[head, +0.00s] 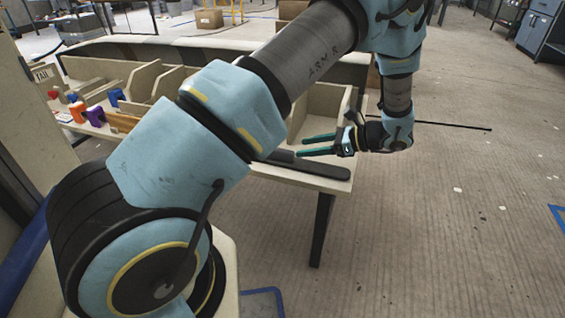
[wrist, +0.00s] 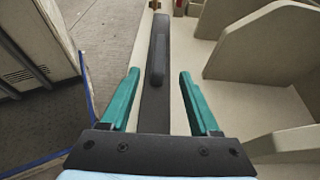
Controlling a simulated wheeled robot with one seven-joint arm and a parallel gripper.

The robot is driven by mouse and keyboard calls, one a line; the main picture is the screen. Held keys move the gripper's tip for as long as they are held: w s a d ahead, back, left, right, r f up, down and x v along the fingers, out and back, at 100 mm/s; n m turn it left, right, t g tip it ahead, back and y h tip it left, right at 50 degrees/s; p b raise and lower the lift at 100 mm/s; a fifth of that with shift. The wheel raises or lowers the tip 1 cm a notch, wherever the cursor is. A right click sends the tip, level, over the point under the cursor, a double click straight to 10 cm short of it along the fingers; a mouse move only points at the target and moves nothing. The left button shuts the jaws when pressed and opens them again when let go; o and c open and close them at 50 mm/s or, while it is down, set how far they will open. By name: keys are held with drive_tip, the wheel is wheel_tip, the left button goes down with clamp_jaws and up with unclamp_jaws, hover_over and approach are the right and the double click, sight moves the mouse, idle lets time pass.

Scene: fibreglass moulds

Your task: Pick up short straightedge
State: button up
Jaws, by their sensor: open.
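A dark straightedge (wrist: 155,102) with a raised, rounded grip along its top lies on the beige bench near its edge. It also shows in the head view (head: 318,168) along the bench's near edge, partly hidden on the left by my arm. My gripper (wrist: 159,72) has two teal fingers, spread apart and empty. In the wrist view the fingers lie on either side of the straightedge, roughly in line with it. In the head view my gripper (head: 299,145) is just above the straightedge's level; the exact gap is hard to tell.
Upright beige dividers (wrist: 258,45) stand on the bench right of the straightedge in the wrist view. A small brownish piece (wrist: 155,4) is at its far end. Coloured small items (head: 95,115) sit at the bench's left. Floor right of the bench is mostly clear.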

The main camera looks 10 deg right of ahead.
sight(284, 150)
drive_tip(key=shift+w+f, duration=0.2)
drive_tip(key=x, duration=0.4)
drive_tip(key=shift+w+a, duration=0.1)
drive_tip(key=shift+a, duration=0.1)
drive_tip(key=shift+b+x, duration=0.45)
drive_tip(key=shift+x, duration=2.5)
drive_tip(key=shift+a+r, duration=0.1)
drive_tip(key=shift+a, duration=0.05)
clamp_jaws()
